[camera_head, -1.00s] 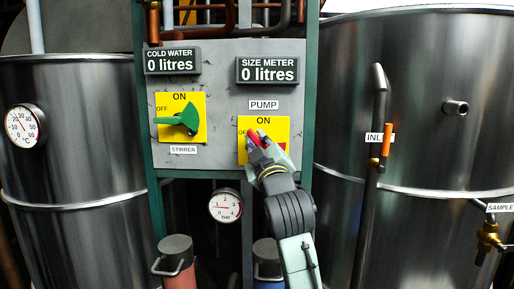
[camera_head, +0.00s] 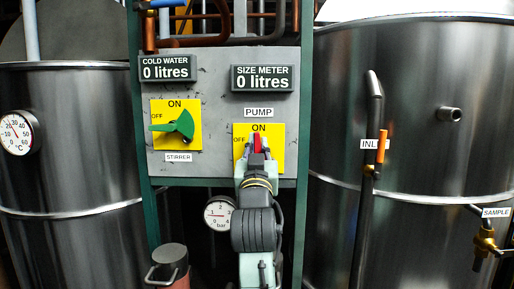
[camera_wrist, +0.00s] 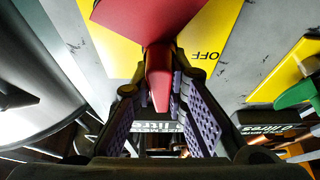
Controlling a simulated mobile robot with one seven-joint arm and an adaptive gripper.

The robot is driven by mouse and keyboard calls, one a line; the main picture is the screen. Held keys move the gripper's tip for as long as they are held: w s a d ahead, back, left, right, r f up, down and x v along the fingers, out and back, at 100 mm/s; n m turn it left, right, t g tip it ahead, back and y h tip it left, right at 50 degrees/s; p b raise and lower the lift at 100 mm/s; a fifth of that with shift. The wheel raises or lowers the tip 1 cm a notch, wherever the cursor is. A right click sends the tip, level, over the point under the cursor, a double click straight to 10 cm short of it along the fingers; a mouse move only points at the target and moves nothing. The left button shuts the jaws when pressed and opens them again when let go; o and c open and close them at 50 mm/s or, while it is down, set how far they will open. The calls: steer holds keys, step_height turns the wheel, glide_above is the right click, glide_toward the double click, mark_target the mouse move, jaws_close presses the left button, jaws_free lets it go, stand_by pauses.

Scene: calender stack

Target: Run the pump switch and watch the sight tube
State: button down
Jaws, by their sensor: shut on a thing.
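The pump switch has a red handle (camera_head: 257,143) on a yellow plate (camera_head: 277,152) under the PUMP label. The handle stands upright, pointing at ON. My gripper (camera_head: 256,158) reaches it from below and is shut on it. In the wrist view the red handle (camera_wrist: 159,80) lies between my two purple-padded fingers, with the word OFF on the plate beside it. The size meter (camera_head: 264,78) above reads 0 litres. I cannot make out a sight tube in these views.
Left of the pump plate is the stirrer switch with a green handle (camera_head: 176,127). The cold water meter (camera_head: 167,69) reads 0 litres. A bar gauge (camera_head: 219,215) sits close left of my arm. Steel tanks flank the panel; the right one has an inlet pipe (camera_head: 372,150).

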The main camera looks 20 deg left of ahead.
steer(key=shift+d+m, duration=0.1)
steer(key=shift+m, duration=0.2)
steer(key=c, duration=1.5)
jaws_free()
steer(key=shift+c, duration=0.2)
steer(key=v, duration=1.2)
steer(key=shift+r, duration=0.1)
